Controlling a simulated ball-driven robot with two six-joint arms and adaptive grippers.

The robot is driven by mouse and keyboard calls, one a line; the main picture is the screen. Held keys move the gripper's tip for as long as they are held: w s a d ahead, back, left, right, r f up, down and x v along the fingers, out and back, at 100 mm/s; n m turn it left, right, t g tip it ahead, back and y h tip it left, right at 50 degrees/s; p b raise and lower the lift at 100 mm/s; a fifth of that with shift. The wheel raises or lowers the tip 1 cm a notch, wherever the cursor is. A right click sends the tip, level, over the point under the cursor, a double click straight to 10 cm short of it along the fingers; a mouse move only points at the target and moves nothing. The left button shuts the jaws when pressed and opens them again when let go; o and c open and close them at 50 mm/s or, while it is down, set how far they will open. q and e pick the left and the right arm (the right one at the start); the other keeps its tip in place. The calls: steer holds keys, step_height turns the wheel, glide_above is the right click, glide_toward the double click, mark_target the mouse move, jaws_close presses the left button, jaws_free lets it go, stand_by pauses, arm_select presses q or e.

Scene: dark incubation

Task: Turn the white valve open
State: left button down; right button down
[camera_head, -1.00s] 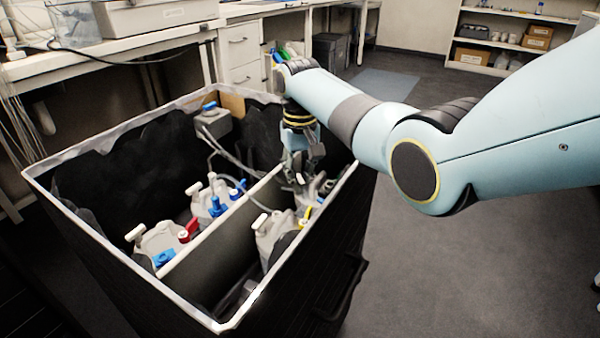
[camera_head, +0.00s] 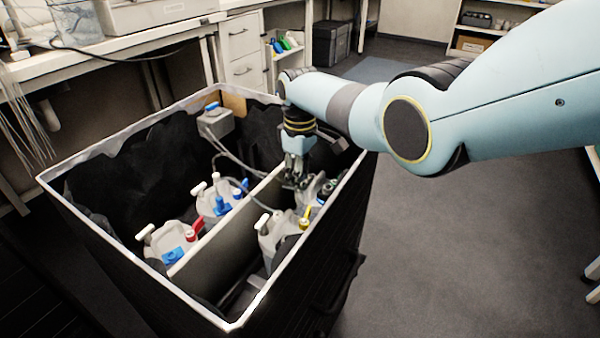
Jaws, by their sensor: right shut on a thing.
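My right gripper (camera_head: 295,180) reaches down into the right compartment of a black-lined box (camera_head: 238,326). It is shut on the white valve at the top of the back right container (camera_head: 316,188). The fingers hide most of that valve, so its angle cannot be told. Other grey-white containers show similar white handles: the front right container (camera_head: 272,238), the front left container (camera_head: 160,243) and the back left container (camera_head: 208,203). My left gripper is not in view.
Thin grey tubes (camera_head: 228,156) run from a grey unit (camera_head: 216,122) at the back wall. Blue, red and yellow fittings crowd the container tops. Open floor lies to the right.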

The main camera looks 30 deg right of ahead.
stand_by(0.4)
steer(key=c, duration=1.6)
jaws_free()
steer(key=shift+r, duration=0.1)
step_height(320, 180, up, 12)
